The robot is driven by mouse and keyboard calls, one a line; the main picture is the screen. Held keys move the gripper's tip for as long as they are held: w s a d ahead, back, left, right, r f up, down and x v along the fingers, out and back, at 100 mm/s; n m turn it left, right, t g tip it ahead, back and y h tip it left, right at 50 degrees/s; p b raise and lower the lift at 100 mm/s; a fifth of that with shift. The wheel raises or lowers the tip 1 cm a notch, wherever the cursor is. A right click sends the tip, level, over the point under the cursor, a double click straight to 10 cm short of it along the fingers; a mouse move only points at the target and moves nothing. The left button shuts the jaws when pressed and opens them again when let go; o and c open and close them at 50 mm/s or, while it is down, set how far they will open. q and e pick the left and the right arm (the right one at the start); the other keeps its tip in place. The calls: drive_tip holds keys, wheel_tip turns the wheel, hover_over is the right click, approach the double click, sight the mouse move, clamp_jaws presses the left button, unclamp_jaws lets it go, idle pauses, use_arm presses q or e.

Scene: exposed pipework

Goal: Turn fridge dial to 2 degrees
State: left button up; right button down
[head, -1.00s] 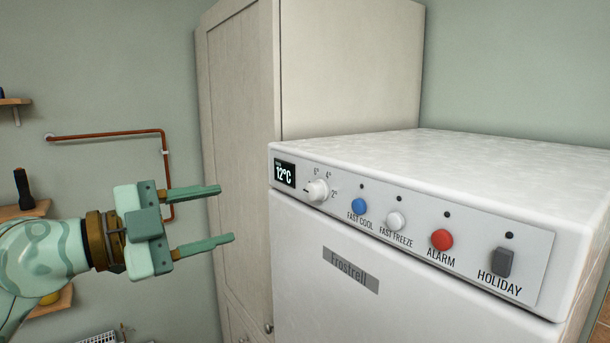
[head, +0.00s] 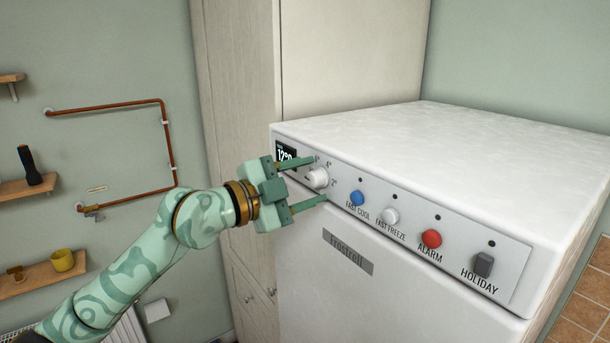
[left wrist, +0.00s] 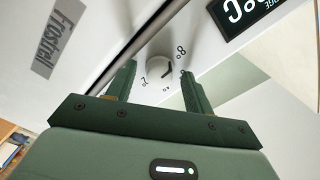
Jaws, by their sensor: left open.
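The white fridge dial (head: 316,178) sits on the fridge's front panel, with 4° and 2° marks around its upper and right side. My left gripper (head: 311,180) is open, its fingers above and below the dial in the head view. In the left wrist view the dial (left wrist: 160,68) shows between and beyond the fingertips (left wrist: 158,78); I cannot tell whether they touch it. The dark display (head: 286,155) reads 12°, partly hidden by the upper finger. My right gripper is not in view.
Right of the dial on the panel are a blue button (head: 357,198), a white button (head: 390,216), a red button (head: 431,239) and a grey switch (head: 483,264). A tall cabinet (head: 235,110) stands behind the fridge. A copper pipe (head: 110,106) runs along the left wall.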

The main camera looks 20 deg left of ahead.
use_arm(q)
drive_tip(key=c, duration=1)
